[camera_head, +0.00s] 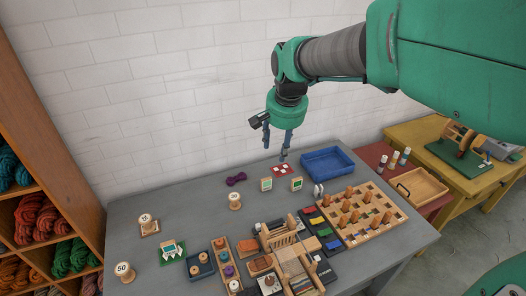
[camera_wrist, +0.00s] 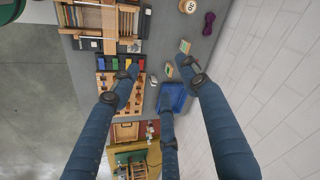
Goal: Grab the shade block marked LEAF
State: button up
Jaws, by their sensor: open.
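Several small coloured blocks lie in a row on a dark rack: a green block (camera_head: 325,232), a blue block (camera_head: 333,245), a yellow block (camera_head: 317,220) and a red block (camera_head: 309,210). The wrist view also shows the green block (camera_wrist: 115,63) between the blue and yellow ones. No marking is legible, so I cannot tell which reads LEAF. My gripper (camera_head: 276,152) is open and empty, its fingers pointing down above the back of the table. The row lies nearer the camera and to the right of it. The wrist view shows several dark blue fingers spread apart (camera_wrist: 162,74).
A wooden pegboard (camera_head: 393,216) with pegs stands right of the blocks, and a blue tray (camera_head: 327,162) behind it. A wooden loom (camera_head: 290,262) is close on their left. Two small upright cards (camera_head: 266,184) (camera_head: 296,183) stand behind. The table's left rear is mostly clear.

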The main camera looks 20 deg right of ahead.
jog(key=w+d+f+m+g, duration=0.1)
jog(key=w+d+f+m, duration=0.2)
jog(key=w+d+f, duration=0.45)
jog(key=m+g, duration=0.2)
jog(key=m, duration=0.5)
send_over(298, 179)
notch_tip(298, 179, down, 24)
jog(key=r, duration=0.1)
jog(key=shift+a+f+y, duration=0.15)
jog(key=shift+f+y, duration=0.05)
jog(key=shift+y, duration=0.1)
jog(key=shift+f, duration=0.1)
jog(key=shift+f+b, duration=0.7)
jog(key=shift+f, duration=3.55)
jog(key=shift+f+b, duration=0.6)
jog(key=shift+f, duration=2)
